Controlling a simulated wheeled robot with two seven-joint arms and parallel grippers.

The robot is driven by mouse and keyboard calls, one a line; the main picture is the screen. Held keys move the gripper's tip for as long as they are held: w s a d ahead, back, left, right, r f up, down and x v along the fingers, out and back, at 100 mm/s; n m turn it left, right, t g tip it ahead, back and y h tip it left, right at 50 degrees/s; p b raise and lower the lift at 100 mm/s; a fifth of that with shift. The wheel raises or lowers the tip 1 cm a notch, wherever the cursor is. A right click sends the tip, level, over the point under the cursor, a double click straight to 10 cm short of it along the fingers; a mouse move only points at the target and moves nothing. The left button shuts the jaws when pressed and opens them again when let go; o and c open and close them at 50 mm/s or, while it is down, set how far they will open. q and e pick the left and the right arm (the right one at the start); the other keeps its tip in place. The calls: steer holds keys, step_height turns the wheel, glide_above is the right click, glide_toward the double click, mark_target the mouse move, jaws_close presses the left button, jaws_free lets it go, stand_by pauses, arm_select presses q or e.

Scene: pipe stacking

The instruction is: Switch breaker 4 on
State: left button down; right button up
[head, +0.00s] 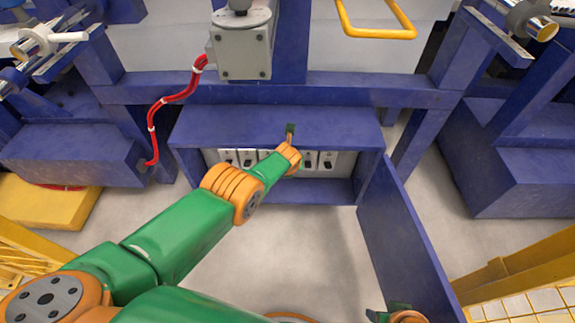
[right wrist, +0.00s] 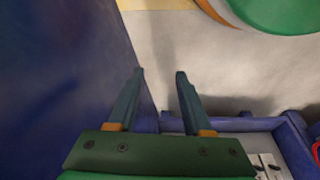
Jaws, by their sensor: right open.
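A blue breaker box (head: 270,122) stands open with a row of white breakers with dark levers (head: 309,160) inside. No numbers can be read, and my left forearm covers the middle of the row, so I cannot tell breaker 4 or its lever position. My left gripper (head: 290,129) is at the box's top front edge; its fingers are too small to judge. My right gripper (right wrist: 160,72) is open and empty beside the inside of the door, with the breakers (right wrist: 268,165) at the lower right of the right wrist view.
The box's blue door (head: 408,245) hangs open on the right and also fills the left of the right wrist view (right wrist: 60,70). A grey box (head: 242,50) with a red cable (head: 175,98) is above. Pale floor (head: 300,235) in front is clear. Yellow structures stand at both sides.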

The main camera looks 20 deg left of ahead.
arm_select(q)
steer(key=c, duration=0.7)
jaws_free()
arm_select(e)
steer(key=s+f+p, duration=0.3)
steer(key=f+p, duration=0.2)
steer(key=f, duration=0.3)
arm_select(q)
steer(key=p+v, duration=0.6)
steer(key=v, duration=0.1)
arm_select(e)
steer(key=s+d+f+h, duration=0.1)
steer(key=s+d, duration=0.4)
steer(key=s, duration=0.2)
steer(key=shift+d+g, duration=0.25)
steer(key=shift+g, duration=0.15)
steer(key=shift+f, duration=0.1)
